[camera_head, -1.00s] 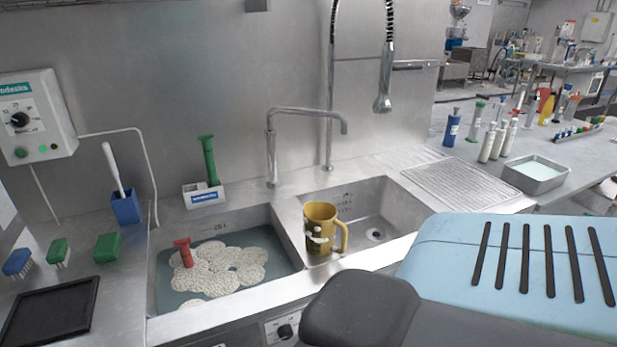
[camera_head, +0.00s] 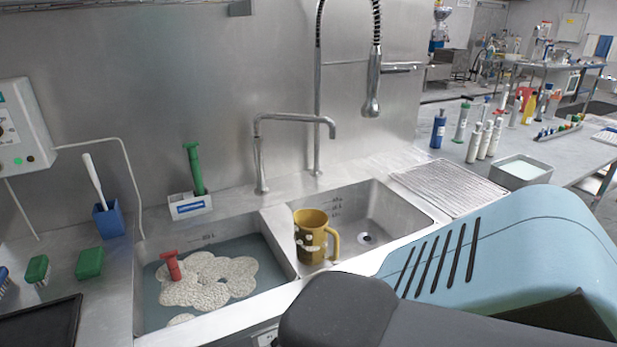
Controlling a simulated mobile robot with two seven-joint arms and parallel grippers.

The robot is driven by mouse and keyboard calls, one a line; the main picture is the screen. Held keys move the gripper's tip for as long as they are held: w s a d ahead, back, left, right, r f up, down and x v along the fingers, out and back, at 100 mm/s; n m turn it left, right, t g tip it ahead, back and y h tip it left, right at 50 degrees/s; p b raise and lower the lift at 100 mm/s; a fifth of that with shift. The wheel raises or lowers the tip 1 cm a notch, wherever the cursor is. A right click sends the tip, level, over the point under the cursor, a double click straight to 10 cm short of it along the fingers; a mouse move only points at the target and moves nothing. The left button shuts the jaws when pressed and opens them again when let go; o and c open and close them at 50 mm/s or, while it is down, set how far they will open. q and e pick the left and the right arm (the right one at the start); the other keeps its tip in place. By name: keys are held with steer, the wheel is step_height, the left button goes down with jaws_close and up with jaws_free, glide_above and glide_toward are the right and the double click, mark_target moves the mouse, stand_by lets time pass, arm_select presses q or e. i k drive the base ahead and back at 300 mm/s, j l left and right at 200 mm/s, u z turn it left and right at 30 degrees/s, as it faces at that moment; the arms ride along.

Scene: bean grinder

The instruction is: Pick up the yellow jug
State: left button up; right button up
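The yellow jug (camera_head: 311,236) stands upright at the left side of the right sink basin, close to the divider between the two basins. Its handle points right, and a dark, light-marked patch shows on its lower front. Neither of my grippers shows in the head view. A large part of my own arm, pale blue and dark grey, fills the lower right and hides the counter front there.
The left basin (camera_head: 151,318) holds greyish water, foam (camera_head: 215,280) and a red-handled tool (camera_head: 172,266). A tap (camera_head: 260,150) and a hanging spray hose (camera_head: 372,95) stand behind the basins. Green brushes (camera_head: 90,262) lie at left. A drying rack (camera_head: 450,187) is at right.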

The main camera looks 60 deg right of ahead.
mark_target(311, 228)
steer(key=i+l, duration=0.25)
steer(key=i+z, duration=0.1)
steer(key=z, duration=1.95)
